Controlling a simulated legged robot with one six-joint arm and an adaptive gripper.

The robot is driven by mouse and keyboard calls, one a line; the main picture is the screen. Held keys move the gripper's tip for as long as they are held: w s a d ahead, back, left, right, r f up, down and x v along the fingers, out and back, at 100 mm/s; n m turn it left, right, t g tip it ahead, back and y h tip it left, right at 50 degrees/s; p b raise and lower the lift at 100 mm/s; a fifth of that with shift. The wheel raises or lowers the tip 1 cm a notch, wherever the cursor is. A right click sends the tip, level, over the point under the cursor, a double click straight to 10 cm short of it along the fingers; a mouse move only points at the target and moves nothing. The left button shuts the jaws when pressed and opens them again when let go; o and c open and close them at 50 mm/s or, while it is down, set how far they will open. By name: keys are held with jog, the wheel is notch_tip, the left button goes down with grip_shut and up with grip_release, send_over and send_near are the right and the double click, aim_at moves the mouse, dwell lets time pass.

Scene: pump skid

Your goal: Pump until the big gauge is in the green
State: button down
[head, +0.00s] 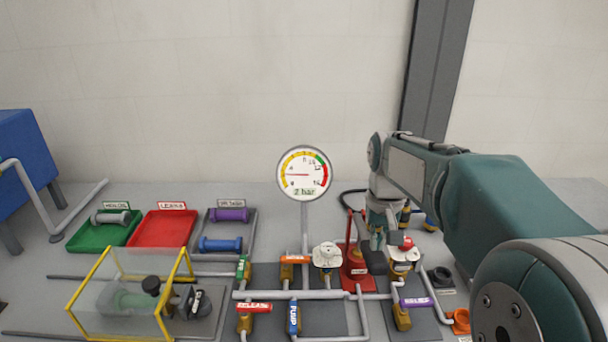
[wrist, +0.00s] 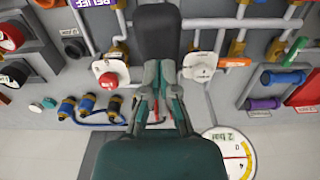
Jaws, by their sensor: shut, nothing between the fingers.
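The big gauge (head: 304,173) stands on a post at the back, with yellow, green and red arcs. Its needle points left, outside the green at the upper right, and its label reads 2 bar. It also shows partly in the wrist view (wrist: 229,152). The red hand pump (head: 355,262) stands on the skid with its lever (head: 349,228) nearly upright. My gripper (head: 377,243) points down just right of the pump, shut and empty. In the wrist view my gripper (wrist: 158,75) hides most of the pump; whether it touches the lever cannot be told.
White-capped fittings (head: 327,255) and a fitting with a red button (head: 404,250) flank the pump closely. Tagged valves, including RELEASE (head: 250,310) and PUMP (head: 293,317), sit in front among grey pipes. A yellow-framed clear guard (head: 130,290) and parts trays (head: 163,229) are at left.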

jog(key=shift+f, duration=4.3)
jog(key=shift+r, duration=4.95)
jog(key=shift+f, duration=4.95)
jog(key=shift+r, duration=4.95)
jog(key=shift+f, duration=0.1)
